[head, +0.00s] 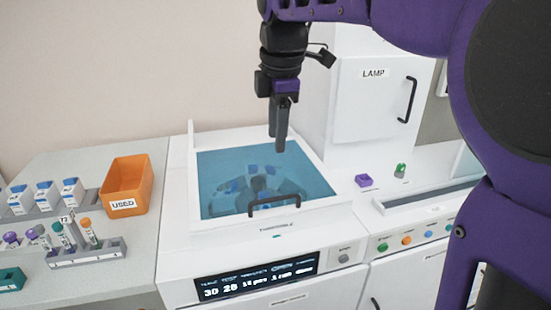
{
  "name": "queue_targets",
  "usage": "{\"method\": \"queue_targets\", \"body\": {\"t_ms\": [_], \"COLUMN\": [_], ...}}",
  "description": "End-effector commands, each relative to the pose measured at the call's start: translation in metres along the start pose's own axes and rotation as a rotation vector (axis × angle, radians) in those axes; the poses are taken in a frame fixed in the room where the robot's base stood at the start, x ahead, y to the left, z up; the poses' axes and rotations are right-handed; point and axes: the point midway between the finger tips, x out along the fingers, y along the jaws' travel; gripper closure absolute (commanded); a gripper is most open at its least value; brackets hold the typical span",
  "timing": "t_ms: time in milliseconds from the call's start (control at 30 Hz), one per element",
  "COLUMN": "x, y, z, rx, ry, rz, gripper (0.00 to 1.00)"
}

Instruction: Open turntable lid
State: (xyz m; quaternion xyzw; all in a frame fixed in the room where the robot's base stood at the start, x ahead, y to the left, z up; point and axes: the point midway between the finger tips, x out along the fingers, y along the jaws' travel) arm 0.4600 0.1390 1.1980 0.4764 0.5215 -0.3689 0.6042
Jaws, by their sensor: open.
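The turntable lid (222,187) is a blue see-through panel in a white frame on top of a white machine. It looks shut, and dark round shapes show dimly beneath it. A black bar handle (274,203) sits at its front edge. My gripper (280,143) points down above the back right part of the lid, behind the handle and apart from it. Its fingers overlap in this view, and nothing shows between them. It is open.
An orange bin marked USED (127,184) and tube racks (88,252) stand on the left counter. A white LAMP cabinet (372,110) rises behind on the right. A purple piece (363,180) and a green-topped piece (400,170) stand right of the lid.

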Motion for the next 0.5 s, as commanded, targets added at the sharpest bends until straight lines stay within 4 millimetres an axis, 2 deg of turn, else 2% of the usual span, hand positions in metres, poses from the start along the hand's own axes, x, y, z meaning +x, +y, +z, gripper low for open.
{"method": "queue_targets", "body": {"t_ms": [167,500], "x": [0.031,0.106], "y": [-0.001,0.0], "z": [0.0,-0.001], "rx": [0.0,0.002], "ry": [0.001,0.001], "rz": [-0.003,-0.002], "gripper": [0.55,0.55]}}
